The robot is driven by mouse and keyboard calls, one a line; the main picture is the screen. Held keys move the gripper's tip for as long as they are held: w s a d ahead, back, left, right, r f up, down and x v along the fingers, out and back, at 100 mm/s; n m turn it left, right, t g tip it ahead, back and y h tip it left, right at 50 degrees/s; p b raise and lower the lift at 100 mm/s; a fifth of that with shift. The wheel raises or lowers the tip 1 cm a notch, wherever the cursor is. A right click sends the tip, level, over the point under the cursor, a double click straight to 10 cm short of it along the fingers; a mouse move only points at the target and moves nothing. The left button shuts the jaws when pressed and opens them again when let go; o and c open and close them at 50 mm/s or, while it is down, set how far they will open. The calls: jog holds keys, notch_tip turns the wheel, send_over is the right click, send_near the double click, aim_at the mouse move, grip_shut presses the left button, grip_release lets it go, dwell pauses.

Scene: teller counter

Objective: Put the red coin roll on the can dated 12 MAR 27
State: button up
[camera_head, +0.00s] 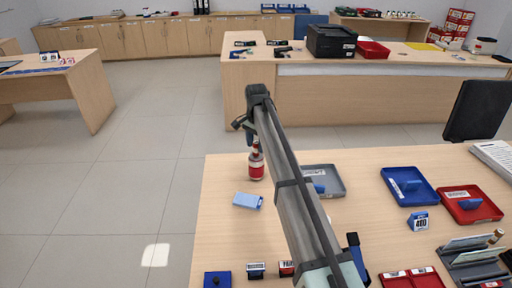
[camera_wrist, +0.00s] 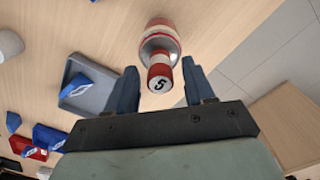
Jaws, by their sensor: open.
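The red coin roll (camera_wrist: 160,76), with a white band marked 5, stands between the spread fingers of my gripper (camera_wrist: 159,68) in the wrist view. A gap shows on each side of it. Behind it is a red and white can (camera_wrist: 163,28) with a metallic rim; the roll's far end appears to rest on the can's top. In the head view the can (camera_head: 256,168) stands upright near the table's left edge, below the end of my arm, with a small red piece above it. Its date cannot be read.
Blue (camera_head: 427,199) and red (camera_head: 490,213) trays lie further right. Several small boxes are along the front. The table's left strip is mostly clear.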

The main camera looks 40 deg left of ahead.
aim_at(256, 142)
notch_tip(256, 142, up, 10)
jog(key=shift+r, duration=0.2)
